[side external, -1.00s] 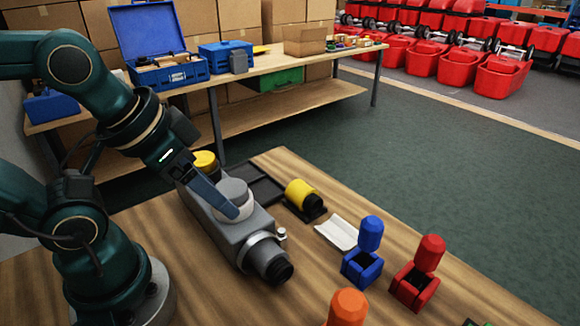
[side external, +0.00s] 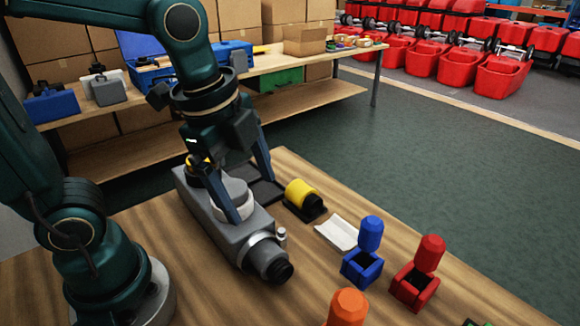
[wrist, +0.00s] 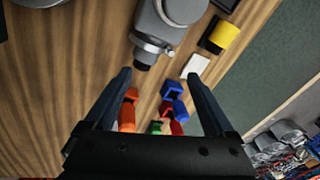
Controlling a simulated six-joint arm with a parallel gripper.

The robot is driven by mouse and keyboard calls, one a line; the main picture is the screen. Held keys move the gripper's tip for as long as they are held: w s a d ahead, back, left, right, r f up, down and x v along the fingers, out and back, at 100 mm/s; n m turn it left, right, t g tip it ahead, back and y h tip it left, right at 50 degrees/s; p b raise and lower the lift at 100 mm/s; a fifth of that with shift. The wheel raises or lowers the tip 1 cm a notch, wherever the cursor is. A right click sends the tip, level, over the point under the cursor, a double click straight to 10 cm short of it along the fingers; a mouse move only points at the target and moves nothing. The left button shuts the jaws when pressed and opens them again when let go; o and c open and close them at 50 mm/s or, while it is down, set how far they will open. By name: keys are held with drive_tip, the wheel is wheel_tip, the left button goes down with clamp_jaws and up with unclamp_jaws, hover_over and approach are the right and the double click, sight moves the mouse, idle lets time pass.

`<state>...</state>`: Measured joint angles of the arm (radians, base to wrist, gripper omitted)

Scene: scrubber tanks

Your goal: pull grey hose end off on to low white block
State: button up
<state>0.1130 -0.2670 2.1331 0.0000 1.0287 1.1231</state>
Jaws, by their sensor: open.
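A grey tank (side external: 222,232) lies on the wooden table. At its front end is a grey hose end with a metal collar (side external: 262,243) and a dark tip (side external: 276,270). In the wrist view the collar (wrist: 151,44) is near the top middle, beyond my fingertips. The low white block (side external: 337,233) lies flat and empty to the right of the tank; it also shows in the wrist view (wrist: 195,66). My gripper (side external: 251,199) is open, its fingers pointing down around the tank's top in the side view. Nothing is between the fingers (wrist: 158,75).
A yellow-and-black piece (side external: 302,197) stands behind the white block. Blue (side external: 362,265), red (side external: 415,285) and orange (side external: 346,308) capped pieces stand to the right and front. A round light-grey cap (side external: 232,200) rises from the tank's top.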

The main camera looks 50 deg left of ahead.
sight(277, 260)
drive_tip(key=d+f+m, duration=0.1)
drive_tip(key=w+f+m+g, duration=0.1)
drive_tip(key=f, duration=0.1)
drive_tip(key=d+f+m+g, duration=0.1)
drive_tip(key=shift+w+d+f+m, duration=0.15)
drive_tip(key=shift+w+d+m, duration=0.15)
drive_tip(key=shift+w+m, duration=0.1)
drive_tip(key=shift+s+d+f+g, duration=0.15)
drive_tip(key=shift+s+f+g, duration=0.05)
drive_tip(key=shift+f+g, duration=0.25)
drive_tip(key=shift+f, duration=4.75)
clamp_jaws()
drive_tip(key=shift+d, duration=0.55)
